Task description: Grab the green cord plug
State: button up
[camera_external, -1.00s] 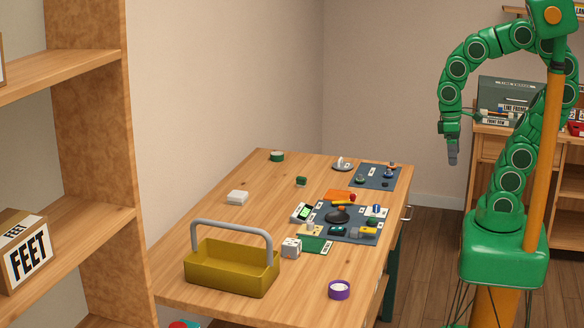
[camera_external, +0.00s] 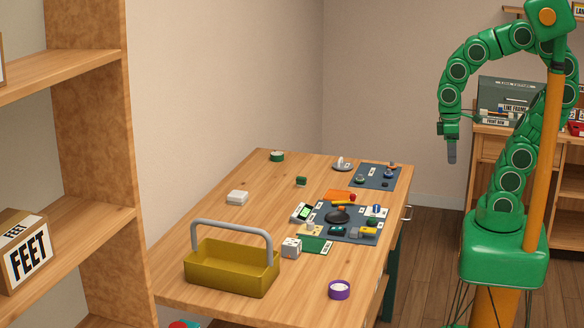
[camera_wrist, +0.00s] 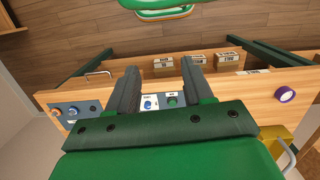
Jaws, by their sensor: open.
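A small green piece (camera_wrist: 171,99), perhaps the green cord plug, shows between my fingers in the wrist view, on a white card beside a blue piece (camera_wrist: 149,102). It seems to match a small dark green piece (camera_external: 372,221) at the right of the nearer dark mat in the external view. It is too small to tell its shape. My gripper (camera_external: 452,152) hangs in the air right of the table, apart from everything on it. In the wrist view my gripper (camera_wrist: 158,72) is open and empty, and its body hides much of the tabletop.
The wooden table (camera_external: 215,215) carries a yellow basket (camera_external: 230,270) with a tall grey handle, a purple ring (camera_external: 339,289), a white cube (camera_external: 291,247) and a farther dark mat (camera_external: 375,177). A drawer handle (camera_wrist: 98,73) juts from the table's edge. The table's left part is mostly clear.

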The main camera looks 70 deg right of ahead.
jog(key=w+d+f+n+t+h, duration=0.25)
jog(key=w+d+n, duration=0.25)
jog(key=w+d, duration=0.5)
jog(key=w+d+f+n+t+h, duration=0.25)
jog(key=w+d+n, duration=0.35)
jog(key=w, duration=0.8)
jog(key=w+d+f+n+t+h, duration=0.1)
jog(key=w+d+f+n+t, duration=0.3)
jog(key=w+d, duration=0.6)
jog(key=w+f+n+t, duration=0.3)
jog(key=w+f+n, duration=0.1)
jog(key=w+n, duration=0.5)
jog(key=n+t+y, duration=0.3)
jog(key=n+y, duration=0.1)
jog(key=n, duration=0.5)
send_near(303, 177)
jog(key=w, duration=0.1)
jog(key=w+d, duration=0.1)
jog(key=shift+w+d+f, duration=0.15)
jog(key=shift+w+f, duration=0.05)
jog(key=shift+w, duration=0.05)
jog(key=shift+f+n, duration=0.2)
jog(key=shift+n, duration=0.1)
jog(key=shift+w+a+f, duration=0.15)
jog(key=shift+w+a, duration=0.1)
jog(key=shift+w, duration=0.05)
jog(key=shift+x, duration=3.65)
